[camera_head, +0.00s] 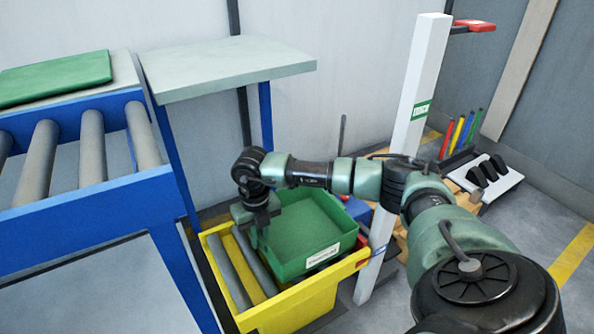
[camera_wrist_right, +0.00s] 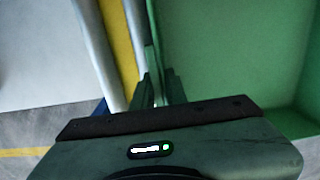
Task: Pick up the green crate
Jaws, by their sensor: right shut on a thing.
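The green crate (camera_head: 304,232) sits in the yellow bin (camera_head: 301,305), on its right side, with a white label on its front wall. It looks empty. My right gripper (camera_head: 262,226) reaches down to the crate's left wall and is shut on it. In the right wrist view, the gripper's fingers (camera_wrist_right: 160,90) close on the thin green wall, and the crate's inside (camera_wrist_right: 235,50) fills the right side. My left gripper is not in view.
Grey rollers (camera_head: 228,272) lie in the bin left of the crate. A blue roller conveyor (camera_head: 95,205) stands at left, and a grey-topped table (camera_head: 225,68) behind the bin. A white post (camera_head: 405,135) rises close to the bin's right. My right arm crosses in front of it.

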